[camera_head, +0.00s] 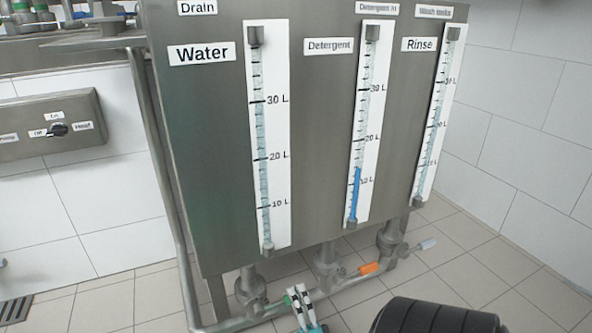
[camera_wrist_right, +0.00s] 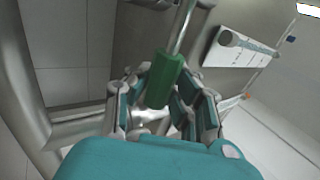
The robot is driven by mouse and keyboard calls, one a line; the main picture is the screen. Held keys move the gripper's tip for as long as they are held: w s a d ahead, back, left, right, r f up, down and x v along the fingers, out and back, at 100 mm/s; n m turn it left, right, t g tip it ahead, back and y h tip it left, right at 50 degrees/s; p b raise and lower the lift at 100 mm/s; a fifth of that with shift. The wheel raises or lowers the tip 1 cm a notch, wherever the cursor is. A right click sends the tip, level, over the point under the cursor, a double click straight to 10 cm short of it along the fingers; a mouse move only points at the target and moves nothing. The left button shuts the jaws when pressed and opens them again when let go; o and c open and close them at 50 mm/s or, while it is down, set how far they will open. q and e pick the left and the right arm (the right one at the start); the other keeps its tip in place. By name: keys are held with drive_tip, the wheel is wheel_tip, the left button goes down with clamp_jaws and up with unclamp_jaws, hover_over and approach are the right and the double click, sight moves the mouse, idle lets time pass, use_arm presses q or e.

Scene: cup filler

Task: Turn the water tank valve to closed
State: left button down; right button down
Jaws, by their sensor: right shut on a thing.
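The steel tank (camera_head: 215,130) carries a "Water" label (camera_head: 202,53) at its upper left, beside a tall level gauge (camera_head: 263,140). The water valve under it has a green handle (camera_wrist_right: 165,80), which shows in the right wrist view between my fingers. My right gripper (camera_head: 303,298) is at the bottom of the head view, below the water gauge, and is shut on the green handle; it also fills the middle of the right wrist view (camera_wrist_right: 163,100). In the head view the gripper hides most of this handle. My left gripper is out of view.
Pipes (camera_head: 345,283) run low under the tank. A control panel (camera_head: 50,125) with a knob is on the left wall. Tiled floor (camera_head: 480,275) is clear at right.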

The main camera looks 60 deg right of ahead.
drive_tip(key=c, duration=1.1)
unclamp_jaws()
drive_tip(key=shift+s+a+f, duration=0.15)
drive_tip(key=shift+f, duration=0.05)
drive_tip(key=shift+o, duration=0.2)
drive_tip(key=shift+r, duration=0.1)
drive_tip(key=shift+r, duration=0.15)
wheel_tip(320, 180, up, 10)
drive_tip(key=shift+f, duration=0.15)
